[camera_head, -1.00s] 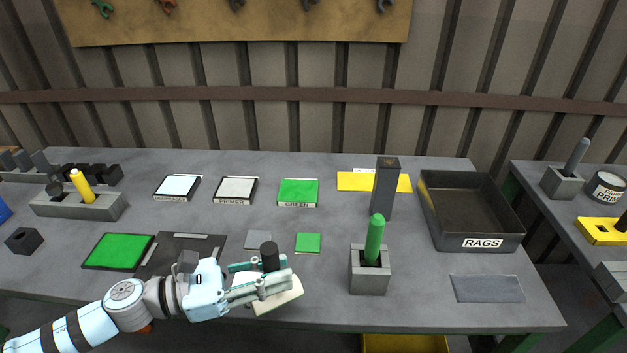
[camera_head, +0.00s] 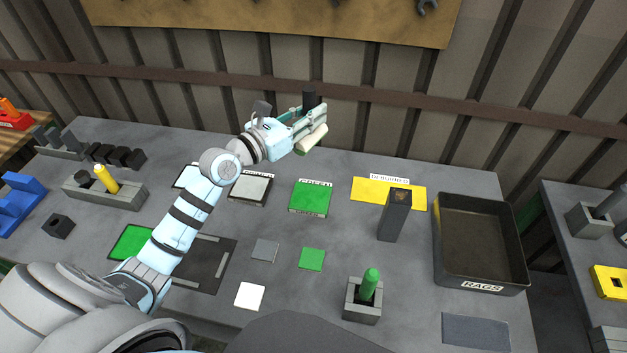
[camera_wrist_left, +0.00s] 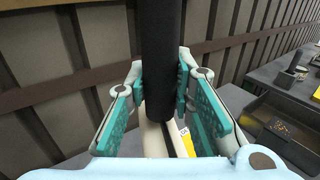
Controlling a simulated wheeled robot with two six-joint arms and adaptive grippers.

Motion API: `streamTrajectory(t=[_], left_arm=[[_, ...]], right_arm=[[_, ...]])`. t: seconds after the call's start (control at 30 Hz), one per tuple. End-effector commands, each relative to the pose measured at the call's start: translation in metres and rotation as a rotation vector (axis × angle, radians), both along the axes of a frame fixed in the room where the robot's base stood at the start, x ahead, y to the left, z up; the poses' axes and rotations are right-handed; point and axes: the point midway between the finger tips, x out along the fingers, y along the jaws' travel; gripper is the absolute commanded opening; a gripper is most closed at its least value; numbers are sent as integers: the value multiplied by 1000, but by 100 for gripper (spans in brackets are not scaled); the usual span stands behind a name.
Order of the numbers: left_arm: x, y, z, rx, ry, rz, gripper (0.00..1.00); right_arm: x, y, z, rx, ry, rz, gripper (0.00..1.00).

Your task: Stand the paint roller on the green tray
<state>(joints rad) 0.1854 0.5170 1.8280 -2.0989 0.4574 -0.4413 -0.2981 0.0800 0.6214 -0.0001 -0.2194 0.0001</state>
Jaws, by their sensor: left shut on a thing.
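My left gripper (camera_head: 306,118) is shut on the paint roller. The roller's black handle (camera_head: 309,95) points up, and its cream cylinder (camera_head: 313,139) hangs below the fingers. In the left wrist view the black handle (camera_wrist_left: 160,60) stands between the teal finger pads, with the pale cylinder partly hidden beneath. The green tray (camera_head: 311,198), with a label at its front edge, lies in the back row of the table. In the head view the roller appears above and behind it, held clear of the table. My right gripper is not in view.
A white tray (camera_head: 250,188) lies left of the green tray. To the right are a yellow mat (camera_head: 370,192), an upright dark block (camera_head: 395,216) and a black rags bin (camera_head: 481,284). A grey holder (camera_head: 362,308) with a green stick stands in front. Small green and grey squares lie between.

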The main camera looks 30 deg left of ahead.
Motion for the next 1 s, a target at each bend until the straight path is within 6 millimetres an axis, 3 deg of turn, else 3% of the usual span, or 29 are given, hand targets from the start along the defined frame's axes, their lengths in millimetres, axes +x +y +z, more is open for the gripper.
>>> streamTrajectory(t=[0.2, 0.33, 0.7, 1.0], left_arm=[[0, -1, -91, -2, 3, -1, 0], [0, -1, -137, -2, 3, -1, 0], [-1, 1, -197, -1, 1, 1, 0], [-1, 1, -196, 2, -1, 1, 0]], right_arm=[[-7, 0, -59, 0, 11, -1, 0], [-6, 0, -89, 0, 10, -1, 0], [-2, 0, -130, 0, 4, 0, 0], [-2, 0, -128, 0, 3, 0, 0]])
